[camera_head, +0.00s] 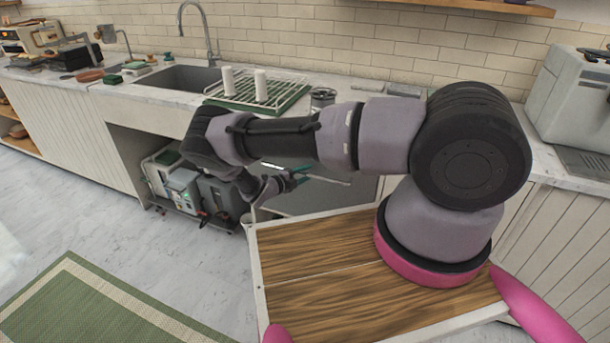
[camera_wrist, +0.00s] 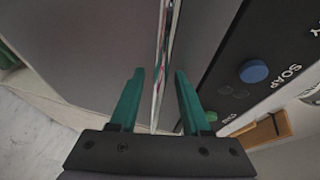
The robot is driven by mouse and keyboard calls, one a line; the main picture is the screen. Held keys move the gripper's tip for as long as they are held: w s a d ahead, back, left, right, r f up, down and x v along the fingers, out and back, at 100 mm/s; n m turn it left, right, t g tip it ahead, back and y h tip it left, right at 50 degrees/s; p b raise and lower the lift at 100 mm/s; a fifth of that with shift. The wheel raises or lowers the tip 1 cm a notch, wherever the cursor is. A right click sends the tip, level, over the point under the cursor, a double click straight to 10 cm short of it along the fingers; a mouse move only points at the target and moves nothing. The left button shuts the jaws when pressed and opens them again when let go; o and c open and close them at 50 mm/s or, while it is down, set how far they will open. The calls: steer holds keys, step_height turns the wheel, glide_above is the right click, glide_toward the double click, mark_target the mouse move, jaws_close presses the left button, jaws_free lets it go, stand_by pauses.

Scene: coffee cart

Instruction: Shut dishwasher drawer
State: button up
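The dishwasher (camera_head: 320,197) has a grey front under the counter in the head view, partly hidden behind my arm. In the wrist view a grey panel (camera_wrist: 85,45) fills the left side and a black panel with a blue button and the word SOAP (camera_wrist: 275,60) fills the right. A narrow gap with a pale edge runs between them; I cannot tell how far out the drawer stands. My gripper (camera_head: 301,174) has teal fingers close to this front. In the wrist view my gripper (camera_wrist: 159,72) is open, its fingers either side of the gap; contact is unclear.
A dish rack (camera_head: 225,95) with two white cups stands on the counter above, beside the sink (camera_head: 175,79). Left of the dishwasher, an open bay holds several containers (camera_head: 185,190). The floor (camera_head: 140,240) in front of this bay is clear, with a green mat (camera_head: 80,310) nearer.

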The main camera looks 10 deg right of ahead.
steer(key=v, duration=1)
steer(key=shift+s+a+r, duration=0.15)
steer(key=shift+s+a, duration=0.1)
steer(key=shift+a, duration=0.05)
steer(key=s+d+r+m+g+y, duration=0.1)
steer(key=d+r+m+g+y, duration=0.15)
steer(key=r+m, duration=0.8)
steer(key=s+d+r+m+g+y, duration=0.3)
steer(key=r+m, duration=0.4)
steer(key=r, duration=0.6)
steer(key=d+r+m+g+y, duration=0.1)
steer(key=r+m+g+y, duration=0.25)
steer(key=r+m, duration=0.7)
steer(key=s+d+r+m+t+y, duration=0.25)
steer(key=s+r+m, duration=0.25)
steer(key=r, duration=0.4)
steer(key=s+d+r+m+t+y, duration=0.1)
steer(key=s+d+r+m+y, duration=0.2)
steer(key=s+r, duration=0.4)
steer(key=s+r+m+t+y, duration=0.1)
steer(key=s+r+m+t, duration=0.3)
steer(key=s+r+m, duration=0.4)
steer(key=s+m, duration=0.3)
steer(key=s, duration=0.1)
steer(key=shift+a+r, duration=0.2)
steer(key=shift+r, duration=0.15)
